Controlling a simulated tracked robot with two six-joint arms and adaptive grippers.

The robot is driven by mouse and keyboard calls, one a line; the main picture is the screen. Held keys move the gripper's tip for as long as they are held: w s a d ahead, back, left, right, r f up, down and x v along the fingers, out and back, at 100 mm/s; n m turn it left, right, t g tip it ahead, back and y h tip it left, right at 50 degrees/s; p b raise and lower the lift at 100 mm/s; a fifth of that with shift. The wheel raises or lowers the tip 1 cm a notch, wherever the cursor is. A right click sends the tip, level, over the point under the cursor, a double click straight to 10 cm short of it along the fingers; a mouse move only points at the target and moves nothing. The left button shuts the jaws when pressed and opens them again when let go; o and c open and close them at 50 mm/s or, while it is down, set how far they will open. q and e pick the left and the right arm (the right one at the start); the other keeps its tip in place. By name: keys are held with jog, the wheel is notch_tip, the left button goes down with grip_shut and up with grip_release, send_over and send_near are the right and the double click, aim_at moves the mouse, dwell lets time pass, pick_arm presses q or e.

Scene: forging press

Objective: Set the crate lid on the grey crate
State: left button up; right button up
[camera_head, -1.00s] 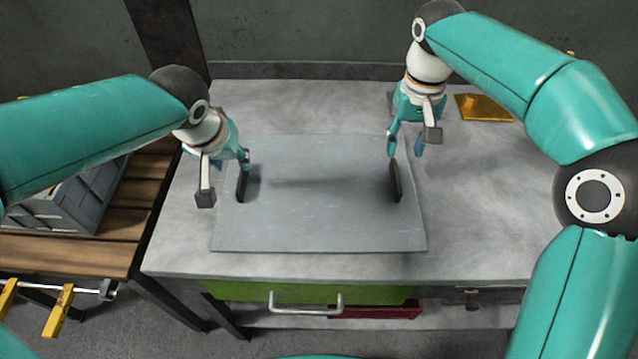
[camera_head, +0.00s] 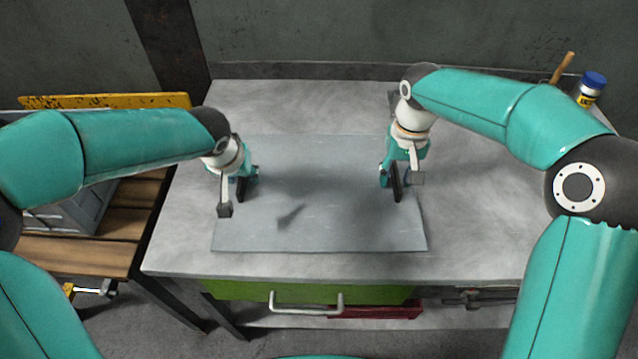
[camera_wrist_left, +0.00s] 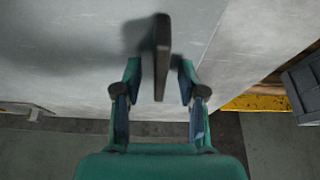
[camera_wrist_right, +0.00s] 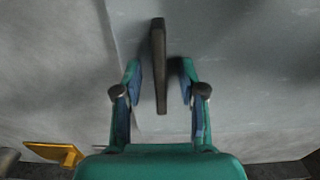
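The crate lid (camera_head: 320,225) is a flat grey panel lying on the workbench, with two upright dark handles. My left gripper (camera_head: 246,174) is at the left handle (camera_head: 241,188). In the left wrist view its open fingers (camera_wrist_left: 159,82) stand on both sides of that handle (camera_wrist_left: 162,50), with gaps. My right gripper (camera_head: 391,176) is at the right handle (camera_head: 396,184). In the right wrist view its open fingers (camera_wrist_right: 159,82) straddle that handle (camera_wrist_right: 158,60), with gaps. The grey crate (camera_head: 75,215) is at the left on a wooden-topped table, partly hidden behind my left arm.
The grey workbench (camera_head: 480,220) has free room right of the lid. A jar with a blue cap (camera_head: 590,90) stands at the far right. A yellow bar (camera_head: 105,101) lies behind the crate. A green drawer (camera_head: 370,294) is under the workbench front. The wooden table (camera_head: 125,225) adjoins at left.

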pick_arm(q)
grip_shut()
pick_arm(e)
grip_shut()
pick_arm(q)
jog(key=shift+r, duration=0.1)
pick_arm(e)
jog(key=shift+r, duration=0.1)
